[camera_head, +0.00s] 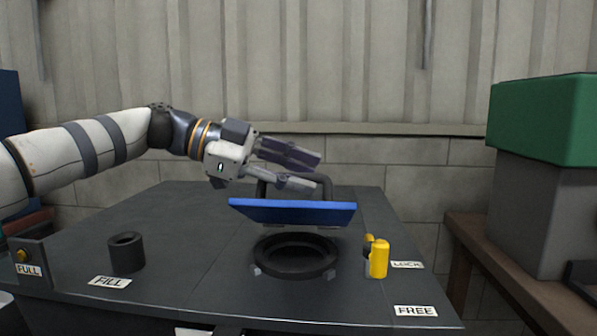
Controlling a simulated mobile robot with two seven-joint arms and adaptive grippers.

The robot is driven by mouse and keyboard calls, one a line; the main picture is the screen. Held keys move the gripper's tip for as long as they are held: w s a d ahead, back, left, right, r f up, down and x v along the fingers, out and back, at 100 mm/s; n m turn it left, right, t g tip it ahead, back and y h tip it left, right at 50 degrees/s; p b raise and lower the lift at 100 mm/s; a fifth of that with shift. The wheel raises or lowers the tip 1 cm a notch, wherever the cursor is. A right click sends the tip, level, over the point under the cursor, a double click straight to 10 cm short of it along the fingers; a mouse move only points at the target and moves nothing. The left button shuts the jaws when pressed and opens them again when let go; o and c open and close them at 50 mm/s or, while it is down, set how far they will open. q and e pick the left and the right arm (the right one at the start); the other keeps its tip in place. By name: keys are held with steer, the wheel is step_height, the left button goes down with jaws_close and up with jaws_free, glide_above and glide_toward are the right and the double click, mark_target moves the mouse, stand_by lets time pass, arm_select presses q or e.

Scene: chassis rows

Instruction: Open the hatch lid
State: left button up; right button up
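The blue hatch lid (292,212) is tilted up, above and behind the round dark hatch opening (295,257) in the table. A dark handle (328,188) rises from the lid's far side. My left gripper (318,170) reaches in from the left above the lid, with its two long fingers spread apart. The lower finger is close to the handle and overlaps it in the picture; I cannot tell whether they touch. My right gripper is out of view.
A short black cylinder (127,253) stands at the left by the FILL label (110,282). A post with a FULL label (29,270) is at the table's left edge. A grey box with a green top (545,120) stands on a brown bench at the right. The table's left middle is clear.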

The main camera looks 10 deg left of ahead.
arm_select(q)
steer(key=shift+r, duration=0.1)
steer(key=v, duration=1.2)
